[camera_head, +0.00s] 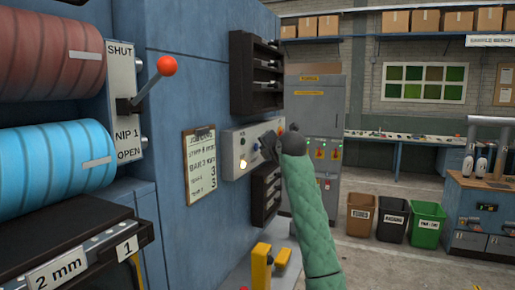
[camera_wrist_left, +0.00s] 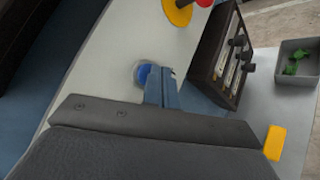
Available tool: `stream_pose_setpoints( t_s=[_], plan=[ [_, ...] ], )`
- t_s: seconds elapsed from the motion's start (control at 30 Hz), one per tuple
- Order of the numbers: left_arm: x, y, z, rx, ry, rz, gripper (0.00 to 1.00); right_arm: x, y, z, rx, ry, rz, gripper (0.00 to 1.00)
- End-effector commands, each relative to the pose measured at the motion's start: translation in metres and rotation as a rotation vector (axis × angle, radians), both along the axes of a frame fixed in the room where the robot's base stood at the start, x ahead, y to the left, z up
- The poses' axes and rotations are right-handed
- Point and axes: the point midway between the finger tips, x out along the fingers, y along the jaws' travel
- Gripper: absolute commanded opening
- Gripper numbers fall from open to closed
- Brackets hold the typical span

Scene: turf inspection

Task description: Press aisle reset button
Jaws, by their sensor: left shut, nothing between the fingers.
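A pale control panel (camera_head: 229,158) is fixed to the blue machine wall in the head view. In the left wrist view, the gripper's two fingers (camera_wrist_left: 166,76) are shut together and empty. Their tips are right beside the blue button (camera_wrist_left: 143,74); I cannot tell whether they touch it. My right gripper is not in view.
A red mushroom button on a yellow ring (camera_wrist_left: 178,12) is on the panel. A dark rack (camera_wrist_left: 226,60) stands close by the fingers. A clipboard (camera_head: 200,170) hangs left of the panel, and a red-knobbed lever (camera_head: 166,66) sticks out further left. Open floor (camera_head: 370,258) lies right.

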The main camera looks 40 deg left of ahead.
Motion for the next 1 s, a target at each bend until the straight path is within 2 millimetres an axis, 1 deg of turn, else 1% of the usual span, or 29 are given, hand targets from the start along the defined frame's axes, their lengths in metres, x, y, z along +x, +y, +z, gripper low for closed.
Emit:
stream_pose_setpoints(
  t_s=[0.4,1.0],
  plan=[
    [0.0,0.002,0.0,0.0,0.0,0.0,0.0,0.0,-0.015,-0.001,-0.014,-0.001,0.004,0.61],
    [-0.002,0.007,0.0,0.0,0.0,0.0,0.0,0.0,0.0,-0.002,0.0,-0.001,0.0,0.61]
  ],
)
